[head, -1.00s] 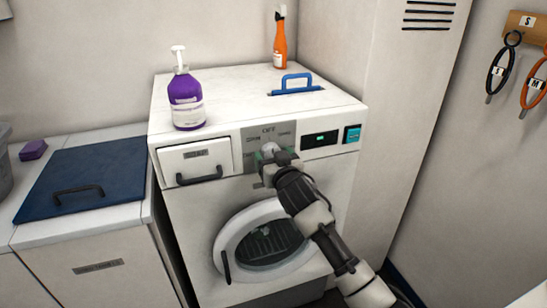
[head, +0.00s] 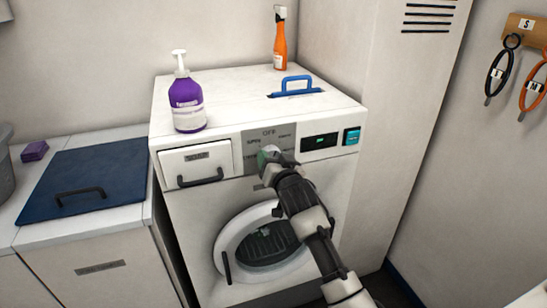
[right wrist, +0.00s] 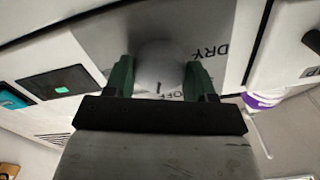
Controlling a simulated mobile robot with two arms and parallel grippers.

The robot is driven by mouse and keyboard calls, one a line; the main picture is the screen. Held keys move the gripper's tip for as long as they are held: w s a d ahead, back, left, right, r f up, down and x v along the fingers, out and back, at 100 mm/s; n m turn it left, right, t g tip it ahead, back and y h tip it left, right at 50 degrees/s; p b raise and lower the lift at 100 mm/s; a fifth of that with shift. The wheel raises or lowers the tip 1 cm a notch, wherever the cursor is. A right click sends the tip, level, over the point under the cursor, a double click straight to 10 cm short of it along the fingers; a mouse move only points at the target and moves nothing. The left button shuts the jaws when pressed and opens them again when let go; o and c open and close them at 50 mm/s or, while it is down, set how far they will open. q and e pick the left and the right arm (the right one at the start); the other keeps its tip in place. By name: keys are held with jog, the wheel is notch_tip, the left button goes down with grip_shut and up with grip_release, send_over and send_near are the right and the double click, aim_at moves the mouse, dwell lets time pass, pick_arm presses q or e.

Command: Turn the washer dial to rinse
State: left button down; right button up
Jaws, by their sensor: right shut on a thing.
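The washer (head: 340,185) stands in the middle of the head view, with its grey dial plate (head: 250,140) on the front panel. My right gripper (head: 268,156) is at the plate and covers most of the dial. In the right wrist view the round grey dial (right wrist: 160,65) sits between the green fingers of my right gripper (right wrist: 160,80), shut on it from both sides. A short dark mark on the dial's face lies close to the OFF lettering. DRY is also readable there. The rinse label cannot be made out. My left gripper is not in view.
The round door (head: 227,232) is below.

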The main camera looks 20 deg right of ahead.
jog(key=m+p, duration=0.2)
jog(key=m, duration=0.2)
jog(key=shift+m, duration=0.4)
dwell(0.4)
jog(key=o, duration=0.9)
jog(key=s, duration=1.1)
jog(key=shift+d, duration=0.15)
jog(key=shift+w, duration=0.1)
